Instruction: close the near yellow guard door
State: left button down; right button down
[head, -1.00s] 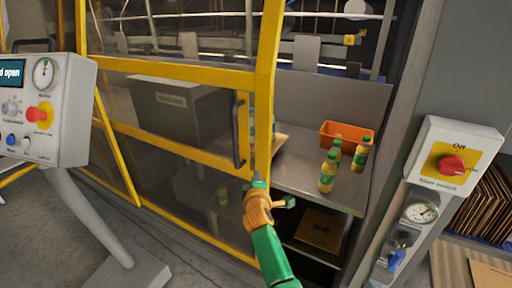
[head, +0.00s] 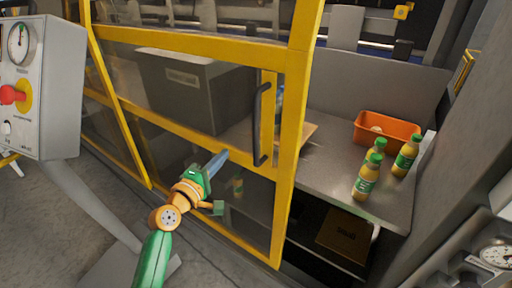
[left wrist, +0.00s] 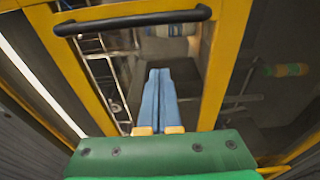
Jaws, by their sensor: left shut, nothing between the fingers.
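The near guard door has a yellow frame (head: 293,140) with clear panels and a dark upright handle (head: 261,125). It stands open, with a gap between its right edge and the grey post. My left gripper (head: 218,163) is shut and empty, in front of the door's lower part, left of and below the handle. In the left wrist view its blue fingers (left wrist: 160,98) lie together over a clear panel, with the handle (left wrist: 130,19) beyond them. I cannot tell whether the fingertips touch the door. My right gripper is out of view.
Through the gap, a grey table holds an orange bin (head: 388,132) and several bottles with green caps (head: 366,178). A grey control box (head: 40,85) on a post stands at the left. A grey post (head: 450,190) borders the opening at the right.

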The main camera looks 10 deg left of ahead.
pick_arm(q)
jog(key=b+x, duration=0.2)
jog(key=x, duration=0.6)
jog(key=s+d+p, duration=0.1)
jog(key=p, duration=0.1)
jog(key=s+d+p, duration=0.1)
jog(key=d+p, duration=0.1)
jog(key=shift+s+d+f, duration=0.1)
jog(key=shift+s+d, duration=0.1)
jog(key=shift+d, duration=0.05)
jog(key=shift+w+f, duration=0.1)
jog(key=shift+w, duration=0.05)
